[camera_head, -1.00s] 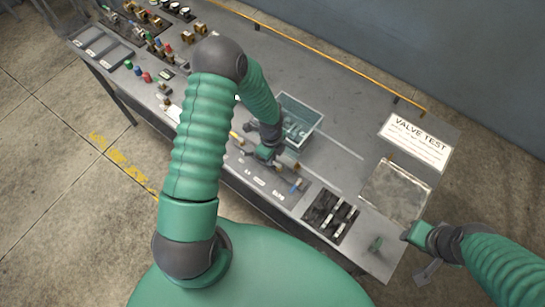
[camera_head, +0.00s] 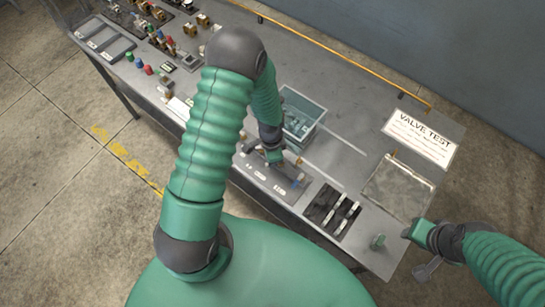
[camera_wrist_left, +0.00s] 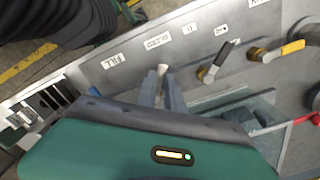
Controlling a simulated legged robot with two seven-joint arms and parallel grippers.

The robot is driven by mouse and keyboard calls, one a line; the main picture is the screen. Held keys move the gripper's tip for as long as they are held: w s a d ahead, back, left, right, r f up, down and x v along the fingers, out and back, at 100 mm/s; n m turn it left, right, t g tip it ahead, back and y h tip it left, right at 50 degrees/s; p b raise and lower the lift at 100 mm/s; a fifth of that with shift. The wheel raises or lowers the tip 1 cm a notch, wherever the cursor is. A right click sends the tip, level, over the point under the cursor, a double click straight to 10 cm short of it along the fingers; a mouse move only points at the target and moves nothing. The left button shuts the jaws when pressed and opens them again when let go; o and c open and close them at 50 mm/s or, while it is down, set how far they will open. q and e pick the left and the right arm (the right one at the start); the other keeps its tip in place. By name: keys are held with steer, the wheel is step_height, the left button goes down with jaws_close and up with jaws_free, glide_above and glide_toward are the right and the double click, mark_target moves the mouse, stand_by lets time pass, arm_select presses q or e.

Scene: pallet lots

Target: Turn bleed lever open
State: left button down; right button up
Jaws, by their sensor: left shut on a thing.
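A grey valve panel (camera_head: 245,176) with white labels lies along the front of the bench. My left gripper (camera_wrist_left: 163,74) is over it, its fingers close together on a small pale-tipped lever (camera_wrist_left: 162,68) beside a label in the left wrist view. The lever's lower part is hidden by the fingers, and the small label is hard to read. A black-handled lever (camera_wrist_left: 222,57) and a yellow-handled lever (camera_wrist_left: 290,48) stand to the right on brass fittings. In the head view my left gripper (camera_head: 275,157) is small and partly hidden. My right gripper (camera_head: 409,231) is by the bench's right end; its jaws are unclear.
A blue-grey bin (camera_head: 318,118) stands just behind the left gripper. A red handle (camera_wrist_left: 305,118) is at the right of the wrist view. A black tray (camera_head: 331,212), a clear flat plate (camera_head: 397,187) and a VALVE TEST sign (camera_head: 420,137) are at the right.

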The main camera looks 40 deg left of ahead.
arm_select(q)
steer(key=n, duration=0.1)
steer(key=s+n, duration=0.1)
steer(key=n, duration=0.1)
steer(key=shift+d+f+n, duration=0.1)
steer(key=shift+d+n, duration=0.2)
steer(key=shift+d, duration=0.05)
steer(key=shift+s+d+n+b, duration=0.2)
steer(key=shift+d+n, duration=0.1)
steer(key=shift+n, duration=0.5)
steer(key=shift+s+d+n+b, duration=0.15)
steer(key=shift+d+n, duration=0.15)
steer(key=shift+n, duration=0.5)
steer(key=shift+f+n, duration=0.1)
steer(key=shift+n, duration=0.2)
steer(key=c, duration=1.5)
jaws_free()
steer(key=shift+o, duration=0.2)
steer(key=shift+w, duration=0.1)
